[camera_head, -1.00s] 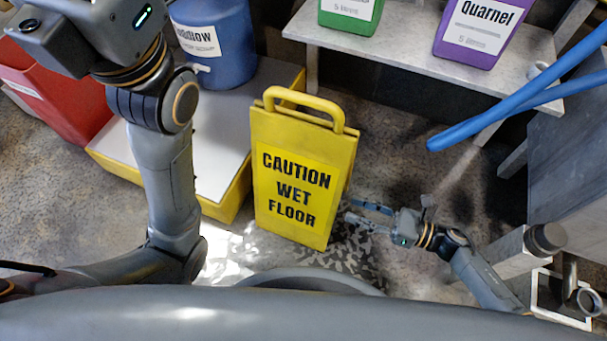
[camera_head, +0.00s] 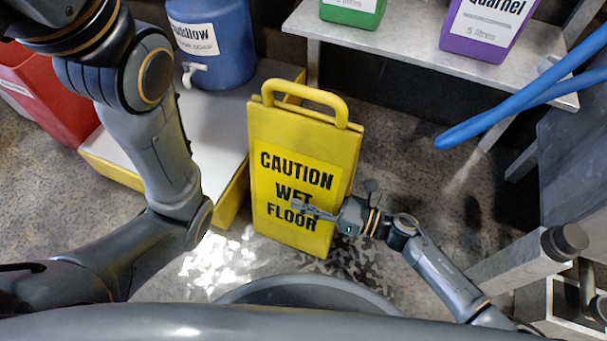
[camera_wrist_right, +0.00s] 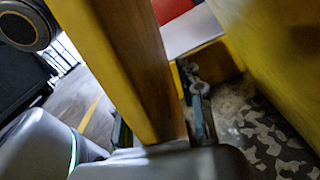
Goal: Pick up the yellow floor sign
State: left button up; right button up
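The yellow floor sign (camera_head: 305,140) stands upright in the middle of the head view, with a handle loop on top and black "CAUTION WET FLOOR" lettering. My right gripper (camera_head: 305,209) reaches in from the right, and one finger lies in front of the sign's lower lettering. In the right wrist view a yellow panel of the sign (camera_wrist_right: 150,75) runs between the two fingers of this gripper (camera_wrist_right: 160,115). The fingers look apart, with narrow gaps beside the panel; firm contact does not show. My left gripper is outside the frames.
A white-topped yellow platform (camera_head: 220,128) with a blue container (camera_head: 218,60) is behind left, beside a red bin (camera_head: 45,90). A grey shelf (camera_head: 420,50) carries green (camera_head: 350,10) and purple (camera_head: 485,28) jugs. Blue hoses (camera_head: 520,105) hang at right.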

grip_shut()
jog(key=shift+w+r, duration=0.1)
jog(key=shift+r, duration=0.05)
jog(key=shift+r, duration=0.1)
dwell(0.3)
